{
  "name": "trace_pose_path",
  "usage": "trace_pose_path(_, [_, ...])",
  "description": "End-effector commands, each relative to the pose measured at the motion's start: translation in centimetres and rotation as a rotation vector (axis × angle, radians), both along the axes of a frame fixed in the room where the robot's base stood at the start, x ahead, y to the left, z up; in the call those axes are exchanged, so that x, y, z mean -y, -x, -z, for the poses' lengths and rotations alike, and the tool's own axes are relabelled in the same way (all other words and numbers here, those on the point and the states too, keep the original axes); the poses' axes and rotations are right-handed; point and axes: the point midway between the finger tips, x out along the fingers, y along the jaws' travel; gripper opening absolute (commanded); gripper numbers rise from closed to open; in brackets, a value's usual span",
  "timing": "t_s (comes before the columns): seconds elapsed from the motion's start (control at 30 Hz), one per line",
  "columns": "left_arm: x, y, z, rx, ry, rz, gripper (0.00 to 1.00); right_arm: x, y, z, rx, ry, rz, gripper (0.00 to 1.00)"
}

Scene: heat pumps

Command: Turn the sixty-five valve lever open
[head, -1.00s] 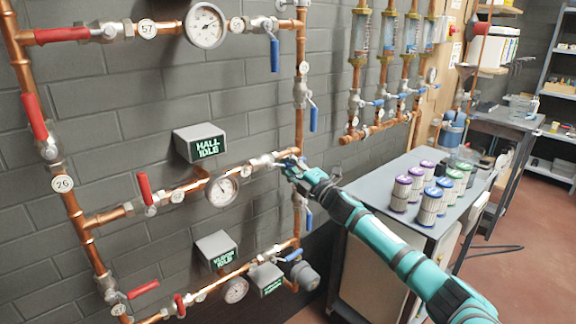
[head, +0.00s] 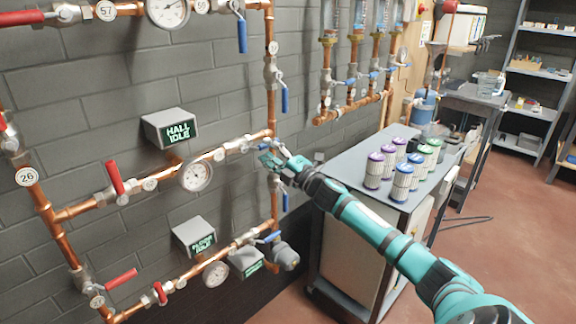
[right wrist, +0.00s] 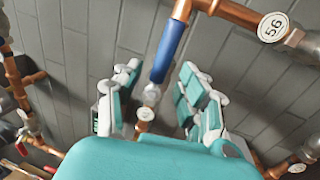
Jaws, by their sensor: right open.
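My right gripper (head: 272,160) is at the right end of the middle copper pipe, by a valve with a blue lever (head: 262,145). In the right wrist view the gripper (right wrist: 160,88) is open. A blue lever (right wrist: 170,52) hangs down between its two spread fingers, with gaps visible on both sides. A silver valve part (right wrist: 151,93) shows below the lever. A round white tag (right wrist: 145,114) shows near it, its number too small to read. I cannot make out a sixty-five tag in any view. My left gripper is not in view.
A grey box reading HALL IDLE (head: 170,128) and a gauge (head: 195,176) are left of the gripper. Another blue lever (head: 285,100) hangs above. A cart (head: 345,165) with several filter canisters stands to the right. Red floor is open beyond it.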

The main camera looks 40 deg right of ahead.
Motion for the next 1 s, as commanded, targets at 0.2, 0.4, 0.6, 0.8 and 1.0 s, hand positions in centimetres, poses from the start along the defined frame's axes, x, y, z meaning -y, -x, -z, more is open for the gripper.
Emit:
trace_pose_path(0.2, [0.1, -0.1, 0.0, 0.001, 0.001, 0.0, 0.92, 0.3, 4.0, 1.1, -0.006, 0.002, -0.001, 0.41])
trace_pose_path(0.4, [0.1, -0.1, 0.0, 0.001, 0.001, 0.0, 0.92, 0.6, 6.9, 1.6, -0.006, 0.001, 0.001, 0.41])
trace_pose_path(0.6, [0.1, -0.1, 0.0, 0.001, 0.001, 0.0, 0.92, 0.7, 8.5, 1.9, -0.004, 0.001, 0.001, 0.41])
trace_pose_path(0.8, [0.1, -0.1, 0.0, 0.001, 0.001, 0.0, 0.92, 0.8, 8.8, 1.9, -0.004, 0.002, 0.001, 0.41])
trace_pose_path(1.0, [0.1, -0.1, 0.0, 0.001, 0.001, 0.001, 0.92, 0.8, 8.8, 1.9, -0.003, 0.002, 0.001, 0.41])
